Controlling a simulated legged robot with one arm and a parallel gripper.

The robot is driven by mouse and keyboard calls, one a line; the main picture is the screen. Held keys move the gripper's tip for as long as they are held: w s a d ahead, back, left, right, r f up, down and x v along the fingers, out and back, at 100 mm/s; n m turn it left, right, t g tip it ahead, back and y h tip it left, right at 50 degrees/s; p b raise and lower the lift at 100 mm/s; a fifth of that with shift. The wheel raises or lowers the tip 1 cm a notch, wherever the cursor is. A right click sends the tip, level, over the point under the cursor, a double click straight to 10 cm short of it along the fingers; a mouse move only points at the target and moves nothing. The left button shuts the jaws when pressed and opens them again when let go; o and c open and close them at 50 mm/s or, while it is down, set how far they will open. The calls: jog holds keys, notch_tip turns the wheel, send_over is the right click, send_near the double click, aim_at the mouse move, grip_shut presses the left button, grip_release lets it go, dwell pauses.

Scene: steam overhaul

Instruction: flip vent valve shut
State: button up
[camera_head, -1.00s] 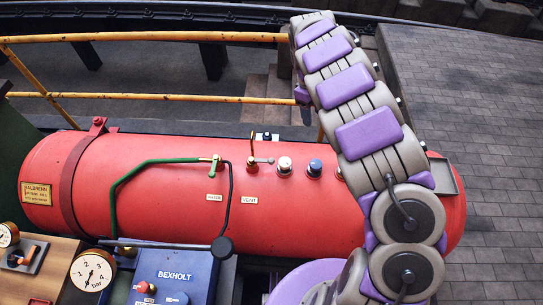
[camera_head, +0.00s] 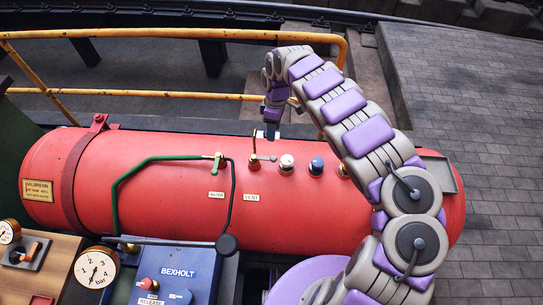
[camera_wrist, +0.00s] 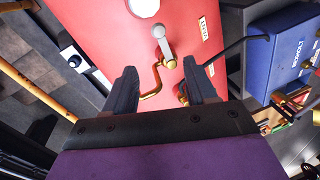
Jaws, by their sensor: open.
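The vent valve (camera_head: 254,162) sits on top of the red tank (camera_head: 330,215), above a VENT label (camera_head: 251,197). It has a brass body, an upright thin brass pipe and a short grey lever (camera_head: 268,158) pointing right. In the wrist view the grey lever (camera_wrist: 160,38) points up the picture from the valve, with the bent brass pipe (camera_wrist: 150,92) below. My gripper (camera_wrist: 160,68) is open and empty, its dark fingers either side of the valve in that picture. In the head view my gripper (camera_head: 271,130) hangs just behind and above the valve; contact cannot be told.
A white-topped knob (camera_head: 286,163) and a blue-topped knob (camera_head: 316,166) stand right of the valve. The green pipe with its water valve (camera_head: 217,161) and black lever is left. A yellow railing (camera_head: 170,95) runs behind the tank; the blue Bexholt box (camera_head: 178,268) is in front.

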aim_at(264, 158)
jog(key=f+b, duration=0.1)
jog(key=f, duration=0.3)
jog(key=s+f+b, duration=0.1)
jog(key=f, duration=0.3)
jog(key=s+f+b, duration=0.1)
jog(key=f, duration=0.4)
jog(key=shift+s+a, duration=0.1)
jog(key=shift+s, duration=0.1)
jog(key=shift+f, duration=0.3)
jog(key=shift+d, duration=0.2)
jog(key=shift+a, duration=0.15)
jog(key=c, duration=0.6)
grip_shut()
